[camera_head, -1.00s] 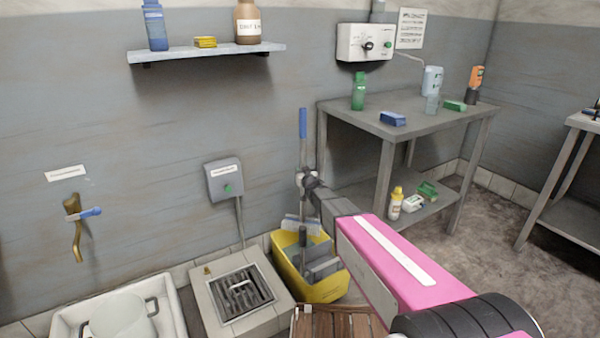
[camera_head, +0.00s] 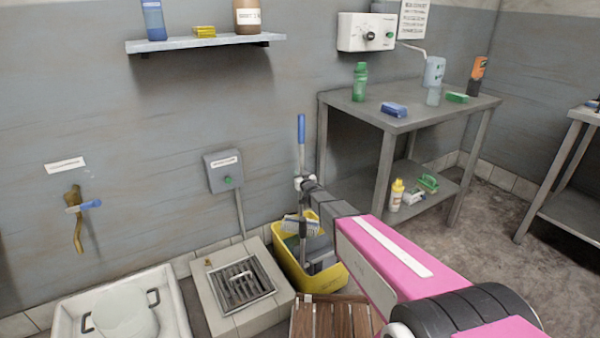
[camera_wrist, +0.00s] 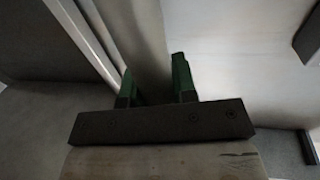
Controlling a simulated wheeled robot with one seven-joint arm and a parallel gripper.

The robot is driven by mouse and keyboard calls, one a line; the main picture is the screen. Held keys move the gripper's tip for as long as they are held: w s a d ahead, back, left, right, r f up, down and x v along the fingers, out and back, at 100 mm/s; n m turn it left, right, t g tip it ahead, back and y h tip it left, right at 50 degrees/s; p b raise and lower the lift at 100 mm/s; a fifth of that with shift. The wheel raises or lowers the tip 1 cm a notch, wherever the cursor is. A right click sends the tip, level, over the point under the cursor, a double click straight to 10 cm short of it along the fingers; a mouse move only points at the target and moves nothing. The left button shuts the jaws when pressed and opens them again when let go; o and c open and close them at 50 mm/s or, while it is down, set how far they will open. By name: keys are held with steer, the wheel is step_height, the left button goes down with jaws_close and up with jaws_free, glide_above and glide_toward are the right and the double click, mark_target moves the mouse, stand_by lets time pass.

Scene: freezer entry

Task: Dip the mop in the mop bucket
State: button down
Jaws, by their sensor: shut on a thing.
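The mop stands nearly upright, with a blue grip (camera_head: 301,130) at its top and a grey pole below. My gripper (camera_head: 306,184) is shut on the pole below the blue grip. In the wrist view, the green fingertips (camera_wrist: 155,84) sit on both sides of the grey pole (camera_wrist: 137,40). The mop's pale head (camera_head: 301,226) shows at the yellow mop bucket's opening. The bucket (camera_head: 327,280) stands on the floor near the wall, with a grey insert inside. I cannot tell whether the head touches the insert or any water.
A floor drain box (camera_head: 225,312) and a white basin (camera_head: 173,300) lie left of the bucket. A wooden slatted piece (camera_head: 325,318) is in front of it. A grey metal table (camera_head: 390,132) with bottles stands to the right. A control box (camera_head: 221,172) is on the wall behind.

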mark_target(302, 167)
steer(key=shift+f, duration=10.45)
step_height(302, 167, up, 26)
steer(key=shift+r, duration=0.15)
steer(key=shift+s, duration=0.1)
